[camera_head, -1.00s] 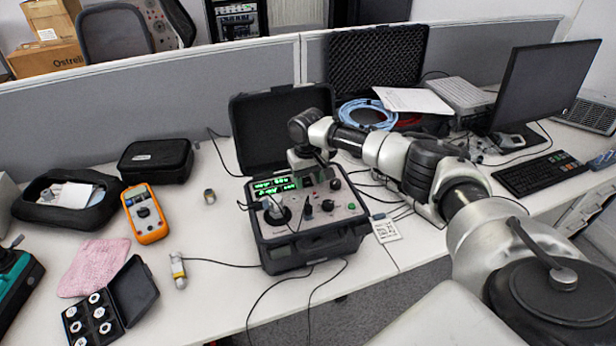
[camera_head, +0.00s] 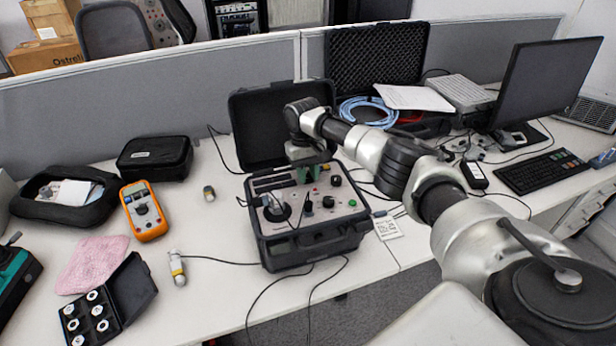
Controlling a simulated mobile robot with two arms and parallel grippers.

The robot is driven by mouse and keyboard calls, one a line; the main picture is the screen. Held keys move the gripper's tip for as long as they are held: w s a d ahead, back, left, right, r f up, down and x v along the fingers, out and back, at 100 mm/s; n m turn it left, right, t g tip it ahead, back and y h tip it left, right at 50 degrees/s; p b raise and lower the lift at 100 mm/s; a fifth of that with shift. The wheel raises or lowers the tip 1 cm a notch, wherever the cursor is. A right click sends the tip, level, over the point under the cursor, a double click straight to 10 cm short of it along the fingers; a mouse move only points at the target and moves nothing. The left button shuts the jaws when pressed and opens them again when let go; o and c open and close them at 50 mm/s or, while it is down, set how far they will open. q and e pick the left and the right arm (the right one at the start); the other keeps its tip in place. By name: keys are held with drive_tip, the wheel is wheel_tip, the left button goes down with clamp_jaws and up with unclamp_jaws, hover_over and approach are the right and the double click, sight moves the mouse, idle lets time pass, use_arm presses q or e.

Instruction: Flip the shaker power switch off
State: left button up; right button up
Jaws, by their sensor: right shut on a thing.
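The shaker (camera_head: 310,243) is a black open case on the desk, with a grey control panel of knobs, a round silver mount and small switches. Its display (camera_head: 272,184) is dark. My right gripper (camera_head: 308,179) points down at the back of the panel, in front of the open lid (camera_head: 262,125). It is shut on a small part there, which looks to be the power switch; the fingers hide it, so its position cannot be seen. My left gripper is not in view.
An orange multimeter (camera_head: 144,211), a small metal cylinder (camera_head: 209,193), a yellow-grey sensor (camera_head: 177,268) and a black box of fittings (camera_head: 112,305) lie left of the shaker. Cables run over the desk. A monitor (camera_head: 545,88) and keyboard (camera_head: 541,172) stand right.

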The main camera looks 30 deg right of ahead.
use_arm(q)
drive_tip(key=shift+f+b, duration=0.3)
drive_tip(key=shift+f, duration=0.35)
use_arm(e)
drive_tip(key=shift+w+r+g, duration=0.1)
drive_tip(key=shift+w+g, duration=0.05)
drive_tip(key=shift+g, duration=0.25)
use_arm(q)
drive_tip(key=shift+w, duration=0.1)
use_arm(e)
drive_tip(key=o, duration=0.9)
use_arm(q)
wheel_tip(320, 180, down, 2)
drive_tip(key=shift+b, duration=1.05)
use_arm(e)
drive_tip(key=v, duration=1)
drive_tip(key=shift+d+r, duration=0.25)
drive_tip(key=shift+r, duration=0.1)
